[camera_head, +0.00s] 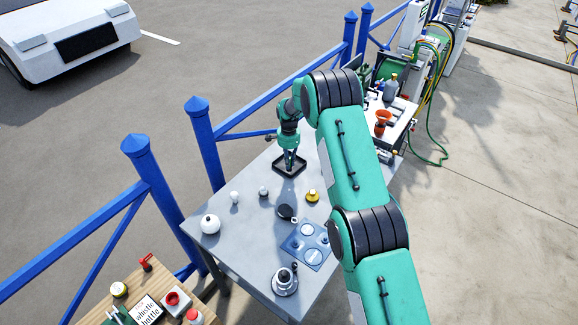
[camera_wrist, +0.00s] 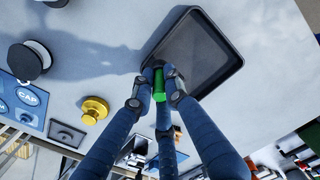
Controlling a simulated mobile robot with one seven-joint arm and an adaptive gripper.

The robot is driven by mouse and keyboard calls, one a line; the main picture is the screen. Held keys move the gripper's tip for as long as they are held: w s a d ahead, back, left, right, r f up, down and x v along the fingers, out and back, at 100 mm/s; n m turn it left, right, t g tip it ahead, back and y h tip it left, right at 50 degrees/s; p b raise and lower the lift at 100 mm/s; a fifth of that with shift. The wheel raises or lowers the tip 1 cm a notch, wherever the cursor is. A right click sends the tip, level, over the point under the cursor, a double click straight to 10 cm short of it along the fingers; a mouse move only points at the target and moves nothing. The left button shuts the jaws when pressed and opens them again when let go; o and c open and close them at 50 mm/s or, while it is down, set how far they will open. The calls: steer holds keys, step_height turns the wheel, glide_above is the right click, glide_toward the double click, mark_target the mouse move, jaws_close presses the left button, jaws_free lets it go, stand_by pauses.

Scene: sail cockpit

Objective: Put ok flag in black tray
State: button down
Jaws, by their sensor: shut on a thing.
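The black tray (camera_head: 299,168) lies on the grey table, under my gripper in the head view. In the wrist view the tray (camera_wrist: 205,50) is a shallow dark square with a raised rim, and it looks empty. My gripper (camera_wrist: 163,82) has its fingers shut on a small green piece with a dark end, which I take as the ok flag (camera_wrist: 166,92). In the wrist view the fingertips overlap the tray's near left rim. In the head view my gripper (camera_head: 289,160) points down over the tray; the flag cannot be made out there. The height above the tray is unclear.
On the grey table (camera_head: 240,243) are a yellow knob (camera_head: 312,196), a dark round knob (camera_head: 286,211), a blue panel (camera_head: 307,245), a white ball (camera_head: 210,224) and a metal winch-like piece (camera_head: 285,282). Blue railing (camera_head: 205,145) runs along the left. An orange funnel (camera_head: 382,118) stands beyond.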

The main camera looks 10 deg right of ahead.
steer(key=shift+f, duration=1.1)
steer(key=shift+f, duration=0.1)
steer(key=c, duration=1.7)
jaws_free()
steer(key=shift+f, duration=0.1)
steer(key=shift+c, duration=0.2)
steer(key=shift+r, duration=0.2)
steer(key=shift+r, duration=6)
